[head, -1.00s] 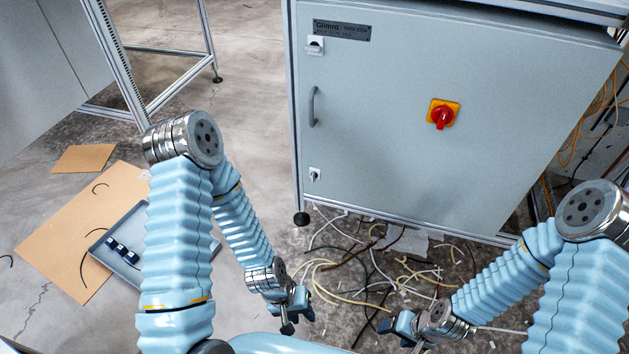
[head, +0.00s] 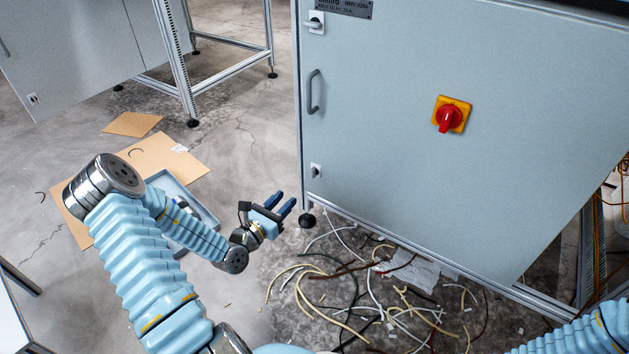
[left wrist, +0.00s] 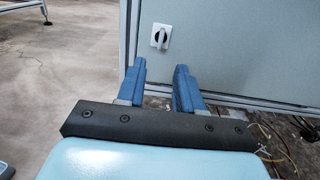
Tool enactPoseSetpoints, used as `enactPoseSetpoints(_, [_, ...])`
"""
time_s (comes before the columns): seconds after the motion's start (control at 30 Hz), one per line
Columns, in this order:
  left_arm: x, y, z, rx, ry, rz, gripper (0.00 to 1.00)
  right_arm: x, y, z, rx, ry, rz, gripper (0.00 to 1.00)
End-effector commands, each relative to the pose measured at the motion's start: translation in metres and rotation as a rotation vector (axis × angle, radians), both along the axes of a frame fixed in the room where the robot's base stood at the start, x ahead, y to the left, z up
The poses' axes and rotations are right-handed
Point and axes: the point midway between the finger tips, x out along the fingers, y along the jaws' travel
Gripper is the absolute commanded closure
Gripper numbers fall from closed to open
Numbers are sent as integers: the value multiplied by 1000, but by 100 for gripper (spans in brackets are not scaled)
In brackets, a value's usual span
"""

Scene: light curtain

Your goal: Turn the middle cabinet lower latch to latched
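The middle cabinet (head: 400,120) is a grey box with a closed door, standing on a metal frame. Its lower latch (head: 316,171) is a small light plate with a knob near the door's lower left corner. In the left wrist view the latch (left wrist: 161,36) shows a knob standing roughly upright, leaning slightly. My left gripper (head: 283,205) is open and empty, to the left of and below the latch, apart from it. In the left wrist view its blue fingers (left wrist: 160,82) are spread, with the latch beyond and above them. My right gripper is out of view.
The upper latch (head: 315,22), a grey handle (head: 313,92) and a red rotary switch (head: 449,117) are on the same door. Loose cables (head: 370,290) lie on the floor below. A blue-grey tray (head: 178,195) and cardboard (head: 165,160) lie at left.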

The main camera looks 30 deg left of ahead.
Motion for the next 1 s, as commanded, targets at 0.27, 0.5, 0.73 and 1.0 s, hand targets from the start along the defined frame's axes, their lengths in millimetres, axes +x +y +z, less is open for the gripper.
enactPoseSetpoints(0.27, [63,-7,-2,-1,-3,-7,64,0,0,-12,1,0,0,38])
enactPoseSetpoints(0.5, [107,-11,-2,-2,-1,-7,64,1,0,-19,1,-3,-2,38])
enactPoseSetpoints(0.73, [121,-12,-1,-2,2,-6,64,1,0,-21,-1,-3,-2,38])
enactPoseSetpoints(1.0, [121,-12,0,-2,2,-7,70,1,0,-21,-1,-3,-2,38])
